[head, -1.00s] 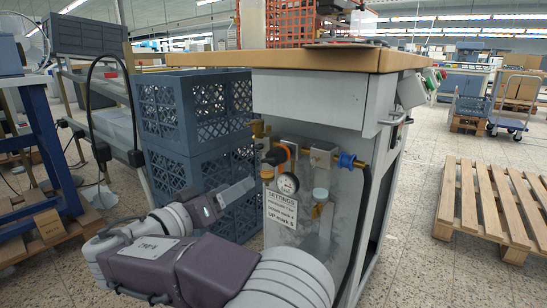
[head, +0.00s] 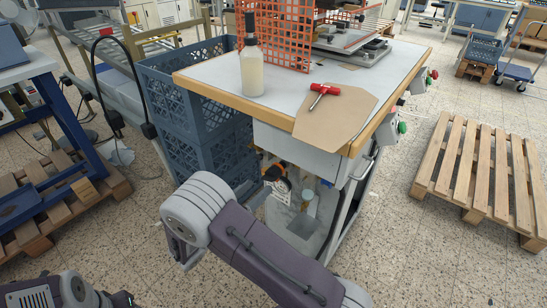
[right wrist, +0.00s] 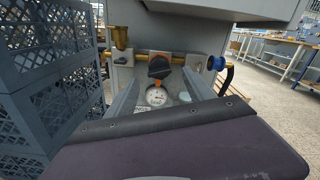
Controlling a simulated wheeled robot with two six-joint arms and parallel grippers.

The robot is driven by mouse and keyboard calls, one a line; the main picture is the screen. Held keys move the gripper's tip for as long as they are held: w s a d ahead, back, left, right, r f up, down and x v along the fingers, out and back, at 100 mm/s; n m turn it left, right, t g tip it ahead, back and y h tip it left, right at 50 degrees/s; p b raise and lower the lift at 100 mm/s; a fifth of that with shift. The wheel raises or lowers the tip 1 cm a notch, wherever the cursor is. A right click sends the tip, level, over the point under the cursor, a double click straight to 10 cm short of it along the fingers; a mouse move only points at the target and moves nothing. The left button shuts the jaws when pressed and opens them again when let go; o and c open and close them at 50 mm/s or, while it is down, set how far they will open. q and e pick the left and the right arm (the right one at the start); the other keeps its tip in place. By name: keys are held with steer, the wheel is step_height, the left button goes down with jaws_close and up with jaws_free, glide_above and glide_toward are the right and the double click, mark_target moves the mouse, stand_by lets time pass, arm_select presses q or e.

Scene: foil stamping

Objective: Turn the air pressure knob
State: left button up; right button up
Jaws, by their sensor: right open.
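The air pressure knob (right wrist: 159,67) is black with an orange collar, on a brass pipe on the front panel of the machine. A round white gauge (right wrist: 156,97) sits just below it. In the head view the knob (head: 275,172) is small, beyond my right arm. My right gripper (right wrist: 161,76) is open, with one finger on each side of the knob and gauge in the right wrist view. Whether a finger touches the knob cannot be told. My left gripper's fingers are not seen.
Blue-grey crates (right wrist: 45,60) stand close left of the panel. A blue fitting (right wrist: 216,63) and a brass fitting (right wrist: 120,38) flank the knob. The tabletop (head: 215,82) above holds a bottle (head: 251,66) and a red-handled tool (head: 324,91). A wooden pallet (head: 480,170) lies right on open floor.

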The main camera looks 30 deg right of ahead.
mark_target(270, 176)
steer(key=shift+d+f, duration=0.15)
steer(key=shift+f, duration=0.05)
steer(key=b+x, duration=0.2)
steer(key=x, duration=0.5)
steer(key=shift+w+d+b, duration=0.15)
steer(key=shift+d+b, duration=0.15)
steer(key=shift+w+d+r, duration=0.1)
steer(key=shift+w+d, duration=0.15)
steer(key=shift+d, duration=0.25)
jaws_close()
steer(key=shift+m, duration=0.3)
steer(key=m, duration=0.3)
steer(key=shift+b, duration=0.4)
steer(key=shift+m+b, duration=0.55)
steer(key=shift+m, duration=1.45)
